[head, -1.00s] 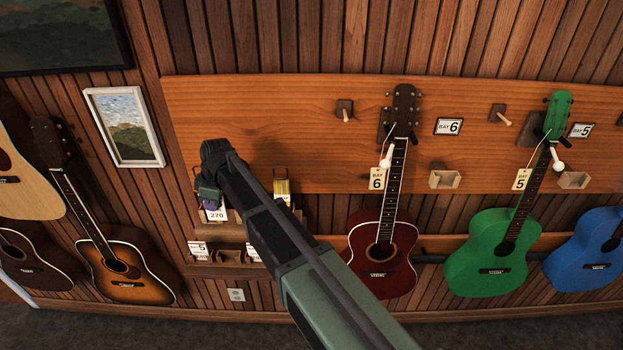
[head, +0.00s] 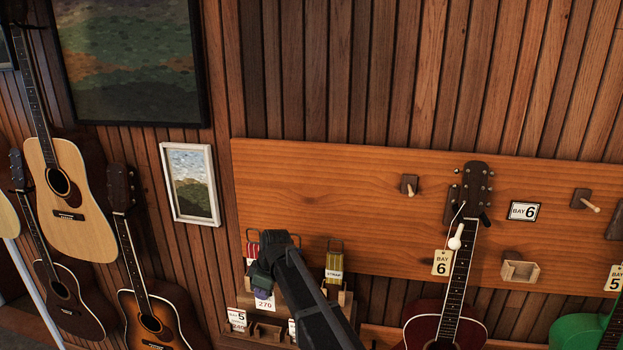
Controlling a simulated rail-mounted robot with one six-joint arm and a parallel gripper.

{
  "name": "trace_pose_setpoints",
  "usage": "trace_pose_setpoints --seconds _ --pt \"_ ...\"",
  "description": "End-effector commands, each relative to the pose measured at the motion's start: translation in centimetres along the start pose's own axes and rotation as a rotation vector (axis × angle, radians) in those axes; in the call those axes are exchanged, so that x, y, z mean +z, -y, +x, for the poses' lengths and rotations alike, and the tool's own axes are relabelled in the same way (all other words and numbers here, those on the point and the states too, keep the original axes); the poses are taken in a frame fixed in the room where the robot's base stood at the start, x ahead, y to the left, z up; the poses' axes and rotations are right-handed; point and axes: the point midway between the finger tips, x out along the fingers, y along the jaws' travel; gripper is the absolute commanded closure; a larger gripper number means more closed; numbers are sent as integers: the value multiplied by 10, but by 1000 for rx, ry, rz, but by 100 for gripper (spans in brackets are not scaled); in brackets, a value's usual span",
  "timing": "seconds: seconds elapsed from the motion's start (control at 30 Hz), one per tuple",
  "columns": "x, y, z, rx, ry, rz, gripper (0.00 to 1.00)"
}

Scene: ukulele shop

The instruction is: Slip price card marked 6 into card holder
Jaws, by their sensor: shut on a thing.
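My gripper (head: 261,278) is at the left part of the small rack, shut on a white price card (head: 263,303). The card shows "270" at its lower part; its upper part is hidden by the jaws, so I cannot read a 6 on it. The card hangs in front of the rack, and I cannot tell whether it touches the rack. A small wooden card holder (head: 519,271) is fixed on the orange-brown board, below the "BAY 6" plate (head: 524,211) and right of the red guitar's neck. It looks empty.
A yellow strap pack (head: 335,262) and a "5" card (head: 237,319) are at the rack. Wooden pegs (head: 408,187) stick out. A green guitar (head: 585,332) hangs at right.

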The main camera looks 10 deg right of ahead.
Motion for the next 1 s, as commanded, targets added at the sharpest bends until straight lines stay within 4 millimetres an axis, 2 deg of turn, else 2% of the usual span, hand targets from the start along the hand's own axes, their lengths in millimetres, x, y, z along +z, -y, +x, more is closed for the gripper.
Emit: trace_pose_setpoints --seconds 0.03,0.1,0.17,0.37,1.0 --pt "9 0 32 0 0 0 100" --pt "12 0 42 0 0 0 100" --pt "12 0 43 0 0 0 100" --pt "14 7 34 0 0 0 100" --pt "63 85 -6 0 0 0 100"
